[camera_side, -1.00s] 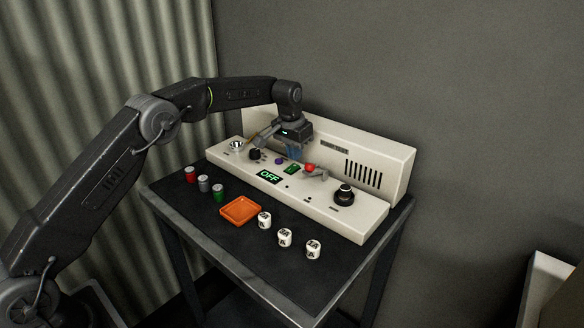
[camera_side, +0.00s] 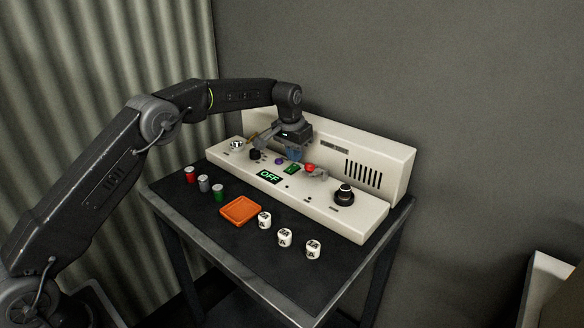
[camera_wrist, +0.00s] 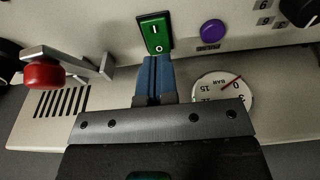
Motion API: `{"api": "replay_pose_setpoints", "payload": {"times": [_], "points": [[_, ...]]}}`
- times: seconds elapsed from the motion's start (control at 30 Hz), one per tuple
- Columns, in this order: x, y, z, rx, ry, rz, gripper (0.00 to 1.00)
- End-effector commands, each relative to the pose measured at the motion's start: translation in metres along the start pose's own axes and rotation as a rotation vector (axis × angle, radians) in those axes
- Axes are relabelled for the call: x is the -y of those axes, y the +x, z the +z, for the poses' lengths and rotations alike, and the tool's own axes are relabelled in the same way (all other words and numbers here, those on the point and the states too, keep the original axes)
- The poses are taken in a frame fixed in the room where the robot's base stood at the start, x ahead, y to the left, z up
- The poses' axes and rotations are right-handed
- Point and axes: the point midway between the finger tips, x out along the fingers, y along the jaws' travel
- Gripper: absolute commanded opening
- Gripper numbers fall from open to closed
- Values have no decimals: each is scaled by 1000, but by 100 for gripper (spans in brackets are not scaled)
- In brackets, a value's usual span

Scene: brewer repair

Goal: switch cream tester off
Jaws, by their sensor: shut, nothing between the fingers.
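The cream tester (camera_side: 365,212) is a long cream panel with a raised back, standing on the dark table. Its small display (camera_side: 269,177) reads OFF. A green rocker switch (camera_wrist: 155,33), marked I and O, sits on the panel; it also shows in the side view (camera_side: 292,168). My gripper (camera_wrist: 155,62) is shut and empty, its blue fingertips right at the O end of the switch. I cannot tell whether they touch it. In the side view my gripper (camera_side: 294,156) is over the panel, just behind the switch.
A lever with a red knob (camera_wrist: 44,74), a purple button (camera_wrist: 212,31) and a gauge (camera_wrist: 222,92) are close to the switch. A black knob (camera_side: 344,194) is further right. An orange tray (camera_side: 240,222), white dice-like blocks (camera_side: 285,237) and small cylinders (camera_side: 204,184) stand in front.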

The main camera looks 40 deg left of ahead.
Motion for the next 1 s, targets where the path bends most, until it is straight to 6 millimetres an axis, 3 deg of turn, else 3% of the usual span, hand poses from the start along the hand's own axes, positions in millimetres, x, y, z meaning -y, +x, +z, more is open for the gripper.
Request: {"api": "replay_pose_setpoints", "payload": {"times": [1.0], "points": [[0, 15, 2, 0, 0, 0, 0]]}}
